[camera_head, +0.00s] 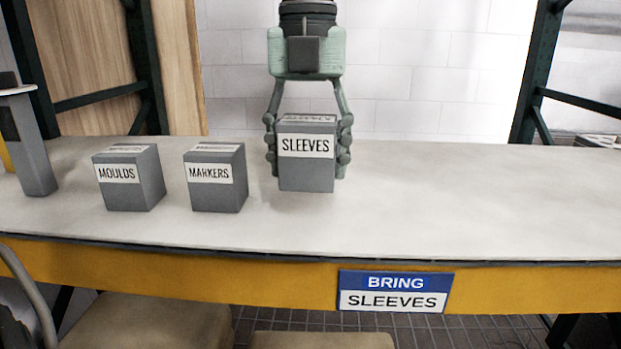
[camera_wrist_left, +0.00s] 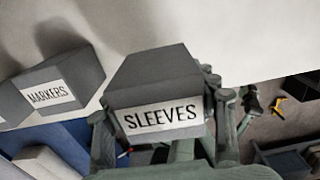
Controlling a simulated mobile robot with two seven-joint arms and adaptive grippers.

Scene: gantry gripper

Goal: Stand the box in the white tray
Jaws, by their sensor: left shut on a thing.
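The grey SLEEVES box (camera_head: 308,170) is upright between the fingers of my left gripper (camera_head: 308,150), which reaches down from the top of the head view. The fingers are shut on its left and right sides, and its white label faces the camera. The box seems just above the table; a gap under it is hard to judge. In the left wrist view the box (camera_wrist_left: 155,85) fills the middle, with a finger (camera_wrist_left: 226,115) at its right side. I cannot make out a white tray in either view. My right gripper is not in view.
On the pale table (camera_head: 450,200), a grey MARKERS box (camera_head: 215,195) and a grey MOULDS box (camera_head: 130,192) stand left of the held box. The table is clear to the right. A sign reading BRING SLEEVES (camera_head: 395,291) is on the yellow front edge.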

